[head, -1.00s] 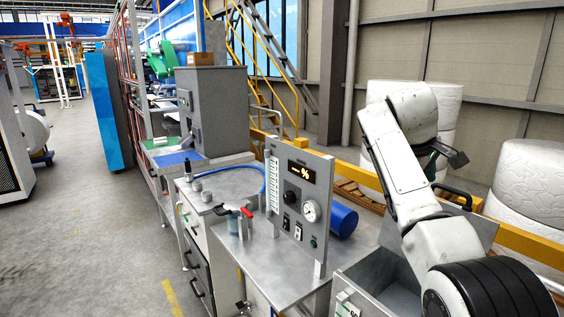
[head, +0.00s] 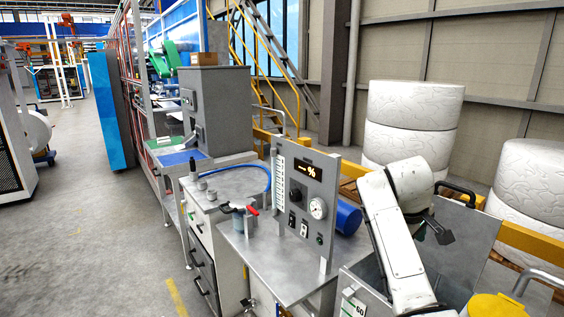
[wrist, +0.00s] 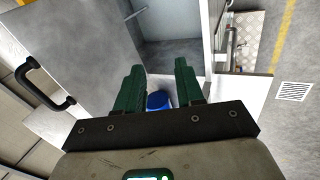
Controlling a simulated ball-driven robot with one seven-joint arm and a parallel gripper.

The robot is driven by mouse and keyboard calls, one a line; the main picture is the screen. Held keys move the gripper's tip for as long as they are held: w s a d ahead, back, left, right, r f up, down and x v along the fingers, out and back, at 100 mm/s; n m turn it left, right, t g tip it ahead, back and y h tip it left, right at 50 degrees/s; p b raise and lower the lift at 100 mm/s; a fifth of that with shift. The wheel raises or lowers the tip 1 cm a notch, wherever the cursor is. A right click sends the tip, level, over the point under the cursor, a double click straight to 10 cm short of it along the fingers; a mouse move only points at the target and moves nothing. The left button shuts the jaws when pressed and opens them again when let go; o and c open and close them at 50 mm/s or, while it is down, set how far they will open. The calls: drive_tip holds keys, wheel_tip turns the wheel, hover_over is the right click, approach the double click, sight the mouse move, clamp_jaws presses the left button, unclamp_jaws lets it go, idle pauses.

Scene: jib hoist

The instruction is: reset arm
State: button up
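My arm (head: 395,240) is folded low at the right of the head view, in front of an open metal bin. My gripper (wrist: 158,75) shows in the wrist view with its two green fingers apart and nothing held between them. In the head view it is mostly hidden, with only dark parts beside the arm. A blue round thing (wrist: 158,101) shows beyond the gap between the fingers.
The open bin has a raised grey lid (head: 455,240) with a black handle (wrist: 45,85). A bench with a gauge panel (head: 303,205) stands left of my arm. A blue cylinder (head: 347,217) lies behind it. A yellow-topped thing (head: 495,306) stands lower right.

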drive_tip(key=s+a+f+m+g+y, duration=0.1)
drive_tip(key=s+a+f+m+y, duration=0.15)
drive_tip(key=s+f, duration=1.95)
drive_tip(key=s+f+m, duration=0.2)
drive_tip(key=s, duration=1.1)
drive_tip(key=s+a+f+m+g+y, duration=0.1)
drive_tip(key=s+f+m, duration=0.1)
drive_tip(key=s, duration=1.2)
drive_tip(key=shift+s+f, duration=0.25)
drive_tip(key=shift+f, duration=0.25)
